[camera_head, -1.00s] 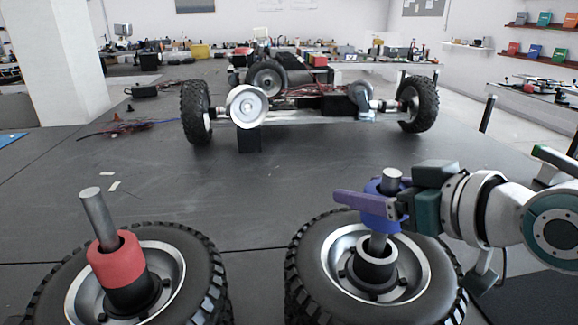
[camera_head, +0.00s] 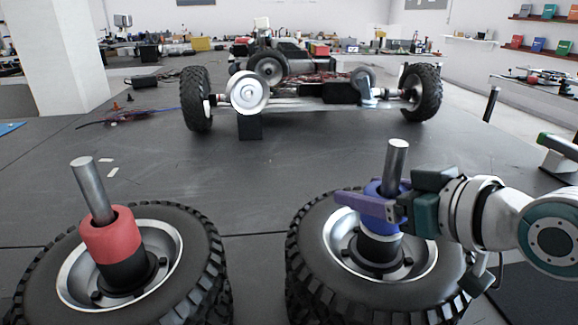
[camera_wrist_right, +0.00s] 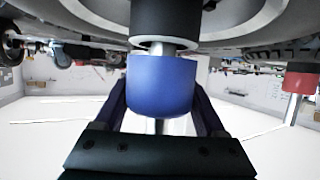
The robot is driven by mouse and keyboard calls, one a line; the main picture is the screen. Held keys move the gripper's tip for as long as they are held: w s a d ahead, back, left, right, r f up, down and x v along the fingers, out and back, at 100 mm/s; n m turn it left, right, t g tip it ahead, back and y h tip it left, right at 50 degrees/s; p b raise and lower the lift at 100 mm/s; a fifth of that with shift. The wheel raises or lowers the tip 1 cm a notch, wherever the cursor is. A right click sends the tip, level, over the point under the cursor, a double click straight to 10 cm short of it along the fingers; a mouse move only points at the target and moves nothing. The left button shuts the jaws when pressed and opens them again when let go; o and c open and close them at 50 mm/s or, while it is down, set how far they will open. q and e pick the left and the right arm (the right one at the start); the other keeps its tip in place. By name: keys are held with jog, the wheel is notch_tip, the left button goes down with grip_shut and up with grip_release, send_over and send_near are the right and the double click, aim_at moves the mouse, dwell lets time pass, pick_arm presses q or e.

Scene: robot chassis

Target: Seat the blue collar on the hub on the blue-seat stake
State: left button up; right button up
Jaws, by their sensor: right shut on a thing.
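The blue collar (camera_head: 380,222) is around the upright metal stake (camera_head: 397,160) of the right wheel (camera_head: 312,250). My right gripper (camera_head: 372,206) is shut on the collar from the right, its purple fingers along the collar's sides. The dark hub (camera_head: 376,252) with a pale top rim is just below the collar. In the right wrist view, which looks upside down, the blue collar (camera_wrist_right: 160,88) sits between the fingers (camera_wrist_right: 160,100). A short bare length of stake shows between it and the hub (camera_wrist_right: 166,20), so they look slightly apart. My left gripper is not in view.
A left wheel (camera_head: 190,235) bears a red collar (camera_head: 110,235) on its hub, around a leaning-looking stake (camera_head: 90,185). A wheeled chassis (camera_head: 320,92) stands farther back. The dark surface (camera_head: 240,175) between is mostly clear.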

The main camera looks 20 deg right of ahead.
jog(key=shift+f+b, duration=0.35)
jog(key=shift+f, duration=0.2)
jog(key=shift+s+f, duration=0.1)
jog(key=shift+f, duration=0.15)
jog(key=o, duration=1.4)
jog(key=shift+f, duration=0.1)
jog(key=shift+c, duration=0.2)
jog(key=shift+s+d+r, duration=0.1)
jog(key=shift+s+r, duration=0.1)
jog(key=shift+s, duration=0.1)
jog(key=p+v, duration=0.1)
jog(key=v, duration=0.8)
jog(key=shift+r+p, duration=0.3)
